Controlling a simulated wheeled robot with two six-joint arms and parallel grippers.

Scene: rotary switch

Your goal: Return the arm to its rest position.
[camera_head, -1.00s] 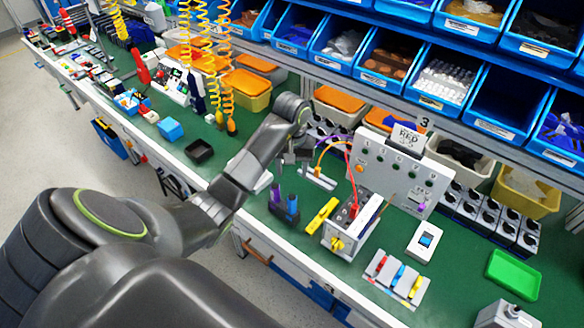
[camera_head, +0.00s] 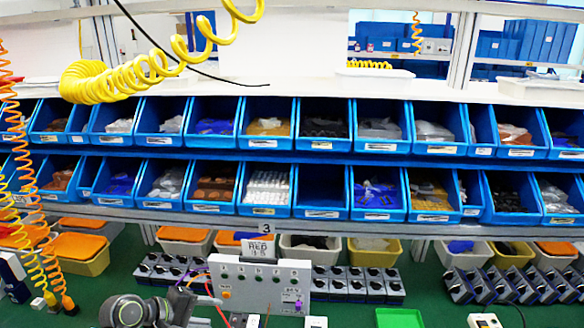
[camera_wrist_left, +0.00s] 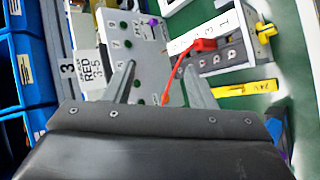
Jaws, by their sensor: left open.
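The light grey switch panel (camera_head: 262,286) with a row of green knobs stands on the green bench, low in the head view. A card reading RED (camera_head: 258,249) is at its top. My left arm shows at the bottom edge, left of the panel; its gripper is partly cut off there. In the left wrist view my left gripper (camera_wrist_left: 160,67) is open, its two fingers apart, with the panel (camera_wrist_left: 112,27) beyond them. A red lead (camera_wrist_left: 177,66) runs from a red plug (camera_wrist_left: 204,45) down between the fingers in the picture. Nothing is clearly held. My right gripper is not in view.
Two rows of blue bins (camera_head: 320,190) line the shelf behind the bench. Yellow coiled hoses (camera_head: 150,70) hang at upper left. A yellow part (camera_wrist_left: 232,88) lies near the grey terminal box (camera_wrist_left: 215,60). A green tray (camera_head: 398,318) is right of the panel.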

